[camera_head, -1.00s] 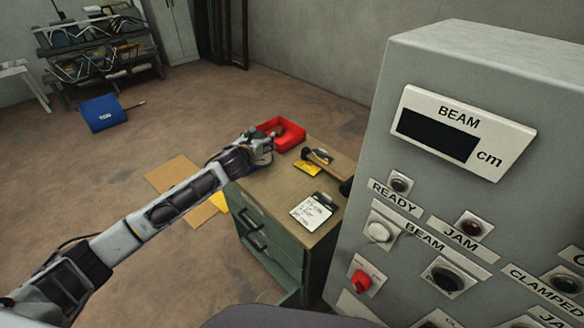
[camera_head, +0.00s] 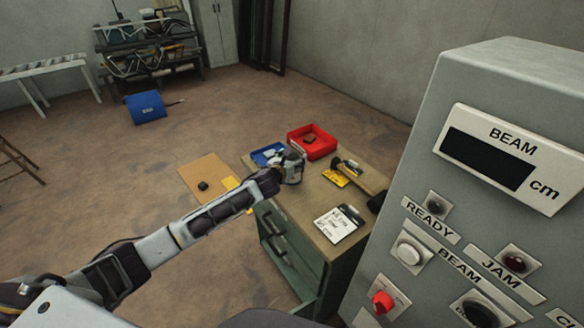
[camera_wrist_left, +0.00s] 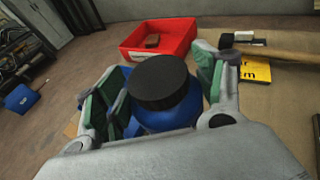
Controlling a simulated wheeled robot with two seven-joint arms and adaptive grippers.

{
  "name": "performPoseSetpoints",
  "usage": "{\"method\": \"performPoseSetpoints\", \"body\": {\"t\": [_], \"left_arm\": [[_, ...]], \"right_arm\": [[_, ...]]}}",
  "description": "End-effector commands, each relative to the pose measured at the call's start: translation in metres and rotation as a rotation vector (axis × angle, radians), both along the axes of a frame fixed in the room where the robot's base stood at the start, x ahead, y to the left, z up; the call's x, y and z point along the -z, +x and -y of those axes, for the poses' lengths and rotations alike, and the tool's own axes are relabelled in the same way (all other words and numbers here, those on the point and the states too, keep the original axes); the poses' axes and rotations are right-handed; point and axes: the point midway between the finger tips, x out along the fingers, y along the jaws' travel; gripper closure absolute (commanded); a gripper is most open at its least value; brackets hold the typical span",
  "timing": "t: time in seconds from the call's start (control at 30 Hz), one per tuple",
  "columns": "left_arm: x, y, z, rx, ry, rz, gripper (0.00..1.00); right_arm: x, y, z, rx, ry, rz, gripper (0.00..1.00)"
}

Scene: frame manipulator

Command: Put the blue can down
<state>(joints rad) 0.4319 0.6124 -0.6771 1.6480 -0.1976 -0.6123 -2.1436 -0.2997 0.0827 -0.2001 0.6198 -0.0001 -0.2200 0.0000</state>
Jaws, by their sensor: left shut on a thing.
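The blue can (camera_wrist_left: 168,118) with a black lid stands between the green-padded fingers of my left gripper (camera_wrist_left: 158,88) in the left wrist view. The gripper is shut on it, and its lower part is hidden. In the head view my left gripper (camera_head: 291,166) is over the far left part of the wooden-topped cabinet (camera_head: 305,208). The can is mostly hidden there, and I cannot tell whether it touches the top. My right gripper is not in view.
A blue tray (camera_head: 264,151) and a red bin (camera_head: 312,141) holding a dark item stand beyond the gripper. A hammer (camera_head: 358,176), a yellow item (camera_head: 335,178) and a clipboard (camera_head: 340,222) lie to the right. A grey control panel (camera_head: 480,150) rises at right.

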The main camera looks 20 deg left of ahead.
Motion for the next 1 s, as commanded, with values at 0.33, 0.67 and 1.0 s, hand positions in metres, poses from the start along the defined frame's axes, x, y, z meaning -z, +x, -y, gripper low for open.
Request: {"method": "performPoseSetpoints", "body": {"t": [0.33,0.67,1.0], "left_arm": [[0.006,0.000,0.000,-0.001,0.000,0.001,0.64],[0.035,0.000,0.000,0.000,-0.001,0.002,0.64],[0.036,0.000,0.000,0.000,0.001,0.002,0.64]], "right_arm": [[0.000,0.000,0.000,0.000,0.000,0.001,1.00],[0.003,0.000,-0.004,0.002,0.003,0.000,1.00],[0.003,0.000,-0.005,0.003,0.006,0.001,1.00]]}}
